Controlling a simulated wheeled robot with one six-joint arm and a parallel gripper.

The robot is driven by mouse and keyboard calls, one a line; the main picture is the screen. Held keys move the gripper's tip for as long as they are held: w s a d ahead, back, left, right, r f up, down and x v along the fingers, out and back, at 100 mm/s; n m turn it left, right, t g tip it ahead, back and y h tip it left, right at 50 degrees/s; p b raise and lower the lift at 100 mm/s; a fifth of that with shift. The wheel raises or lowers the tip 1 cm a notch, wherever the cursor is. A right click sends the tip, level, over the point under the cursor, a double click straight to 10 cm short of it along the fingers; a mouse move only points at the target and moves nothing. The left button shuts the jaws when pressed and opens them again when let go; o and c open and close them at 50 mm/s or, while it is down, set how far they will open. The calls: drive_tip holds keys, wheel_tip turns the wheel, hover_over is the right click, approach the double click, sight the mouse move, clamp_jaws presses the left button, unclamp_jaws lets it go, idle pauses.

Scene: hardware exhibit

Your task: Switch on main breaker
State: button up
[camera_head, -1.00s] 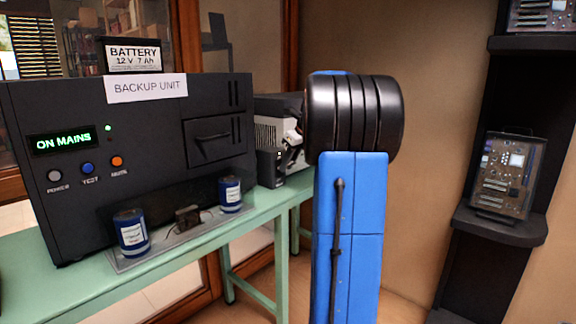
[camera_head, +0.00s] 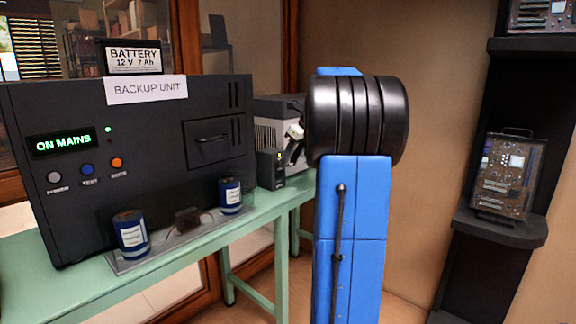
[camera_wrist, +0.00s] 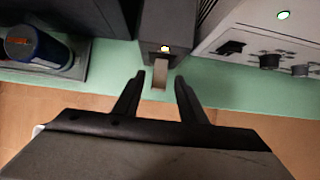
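A narrow dark box (camera_wrist: 167,28) with a lit yellow lamp and a pale tab (camera_wrist: 160,76) on its front looks like the main breaker. The tab sticks out from the box towards my gripper. In the head view, the box (camera_head: 271,169) stands on the green bench, right of the backup unit. My gripper (camera_wrist: 159,79) is open in the wrist view, with one finger on each side of the tab and a gap to both. No contact shows. In the head view my own arm hides the gripper.
The black backup unit (camera_head: 150,135) reads "ON MAINS", with a battery box (camera_head: 133,57) on top. Blue cans (camera_head: 130,234) stand on a tray at its front. A grey machine (camera_head: 285,120) sits behind the dark box on the green bench (camera_head: 190,262). A dark shelf (camera_head: 500,228) stands right.

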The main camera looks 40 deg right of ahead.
drive_tip(key=v, duration=1.4)
drive_tip(key=shift+s+a+r, duration=0.1)
drive_tip(key=shift+r, duration=0.05)
drive_tip(key=s+a+f+n, duration=0.25)
drive_tip(key=a+n, duration=0.25)
drive_tip(key=a, duration=0.4)
drive_tip(key=s+a+f+n+g, duration=0.1)
drive_tip(key=a+f+n, duration=0.35)
drive_tip(key=a, duration=0.45)
drive_tip(key=s+a+f+n, duration=0.25)
drive_tip(key=a+n, duration=0.35)
drive_tip(key=a, duration=0.3)
drive_tip(key=s+a+f+n, duration=0.7)
drive_tip(key=s+f+n, duration=0.1)
drive_tip(key=f+n, duration=0.1)
drive_tip(key=s+a+f+n, duration=0.7)
drive_tip(key=s+f+n, duration=0.2)
drive_tip(key=f+n, duration=0.1)
drive_tip(key=shift+a+f+h, duration=0.3)
drive_tip(key=shift+a+f, duration=0.1)
drive_tip(key=shift+f, duration=0.45)
drive_tip(key=shift+n, duration=0.25)
